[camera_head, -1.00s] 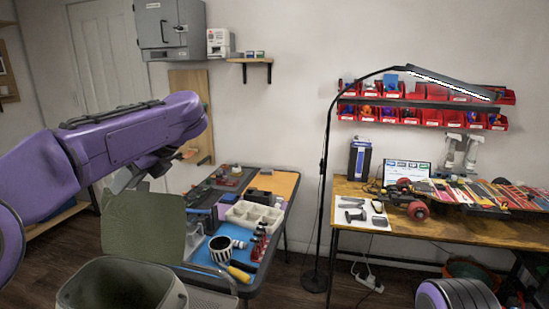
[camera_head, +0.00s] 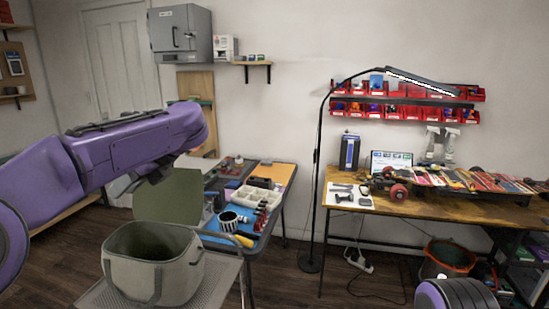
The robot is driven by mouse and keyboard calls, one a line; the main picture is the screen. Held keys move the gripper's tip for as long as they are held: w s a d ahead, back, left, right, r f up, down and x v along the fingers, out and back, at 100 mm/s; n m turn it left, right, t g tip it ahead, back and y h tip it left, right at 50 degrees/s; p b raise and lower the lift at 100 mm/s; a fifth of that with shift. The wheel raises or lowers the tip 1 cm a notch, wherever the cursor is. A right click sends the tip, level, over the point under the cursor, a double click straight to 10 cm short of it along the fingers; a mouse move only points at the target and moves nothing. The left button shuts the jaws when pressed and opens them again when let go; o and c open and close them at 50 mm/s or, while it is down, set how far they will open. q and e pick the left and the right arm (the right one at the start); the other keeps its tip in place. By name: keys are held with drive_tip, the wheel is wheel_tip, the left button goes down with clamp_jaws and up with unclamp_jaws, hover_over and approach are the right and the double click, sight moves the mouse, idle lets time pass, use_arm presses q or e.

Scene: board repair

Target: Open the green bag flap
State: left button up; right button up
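The green bag (camera_head: 184,277) stands on a grey perforated stand at the lower left, its top open and its dark inside showing. Its flap (camera_head: 172,197) stands raised, upright behind the opening. My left gripper (camera_head: 143,183) is above the flap's upper left side, partly hidden behind my purple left arm. I cannot tell whether it touches the flap or whether its fingers are apart. My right gripper is not in view; only a purple part of my own body shows at the bottom right.
A wooden workbench (camera_head: 433,207) with a skateboard is at the right. Floor between them is mostly clear.

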use_arm(q)
drive_tip(key=w+a+f+m+t+y, duration=0.15)
drive_tip(key=f+m+t, duration=0.25)
drive_tip(key=f+m, duration=0.9)
drive_tip(key=a+f+m+t+y, duration=0.35)
drive_tip(key=f+m, duration=0.55)
drive_tip(key=f, duration=0.8)
drive_tip(key=s+d+f+m+t+h, duration=0.2)
drive_tip(key=s+f+m+h, duration=0.3)
drive_tip(key=s+f+m, duration=0.45)
drive_tip(key=s+d+f+m+g+h, duration=0.1)
drive_tip(key=s+f+m, duration=0.4)
drive_tip(key=s, duration=0.6)
drive_tip(key=s+d+f+m+g+h, duration=0.2)
drive_tip(key=s+f+m, duration=0.4)
drive_tip(key=s+f, duration=0.3)
drive_tip(key=s+g+h, duration=0.1)
drive_tip(key=s+h, duration=0.1)
drive_tip(key=shift+s+d+f+g+h, duration=0.15)
drive_tip(key=shift+s+f+g+h, duration=0.05)
drive_tip(key=shift+f+g+h, duration=0.2)
drive_tip(key=shift+m+g+h, duration=0.3)
drive_tip(key=shift+m+g, duration=0.35)
drive_tip(key=shift+m, duration=0.2)
drive_tip(key=s, duration=0.5)
drive_tip(key=shift+d+f, duration=0.1)
drive_tip(key=shift+d, duration=0.2)
drive_tip(key=c, duration=0.4)
drive_tip(key=shift+s, duration=0.25)
clamp_jaws()
